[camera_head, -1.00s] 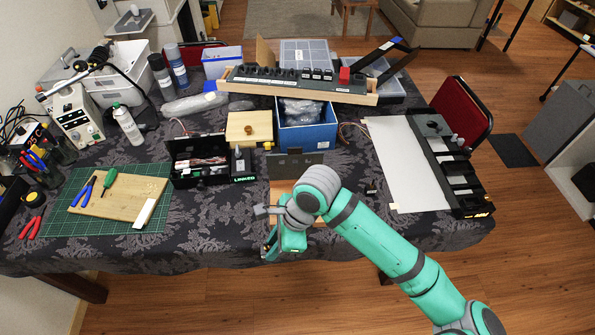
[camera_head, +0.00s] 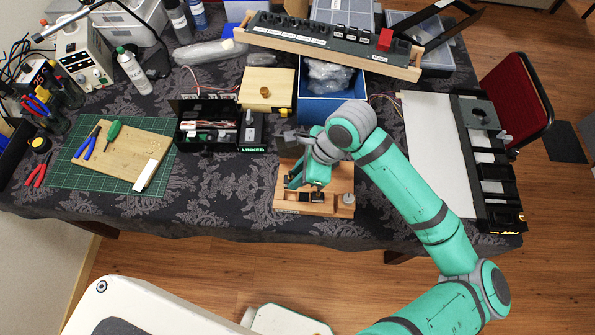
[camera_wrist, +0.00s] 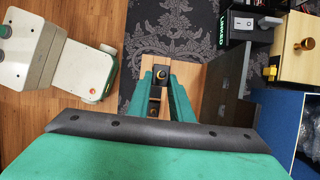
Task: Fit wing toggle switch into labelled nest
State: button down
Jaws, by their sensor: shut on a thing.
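My gripper (camera_head: 316,188) is over the wooden block (camera_head: 345,190) at the table's front edge. In the wrist view its two teal fingers (camera_wrist: 161,95) are shut on a small dark part with brass-coloured details, seemingly the wing toggle switch (camera_wrist: 157,92). Its lower end is hidden, so I cannot tell whether it still touches the block. Small dark fittings and a round grey post (camera_head: 348,199) show on the block. A long wooden rack (camera_head: 330,58) at the back has white labels and holds several black switches and a red one; I cannot tell which place is the labelled nest.
A black box marked LINKED (camera_head: 252,138) and a blue box (camera_head: 332,106) stand behind the gripper. A black panel with openings (camera_head: 490,160) lies at the right beside a white sheet (camera_head: 435,150). A green mat (camera_head: 105,165) with tools lies left.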

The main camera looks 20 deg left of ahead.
jog(key=shift+s+a+f, duration=0.1)
jog(key=shift+s, duration=0.1)
jog(key=shift+f, duration=2.8)
jog(key=shift+f, duration=1.6)
jog(key=c, duration=1.5)
grip_release()
jog(key=shift+w, duration=0.1)
jog(key=v, duration=1)
jog(key=shift+r, duration=0.35)
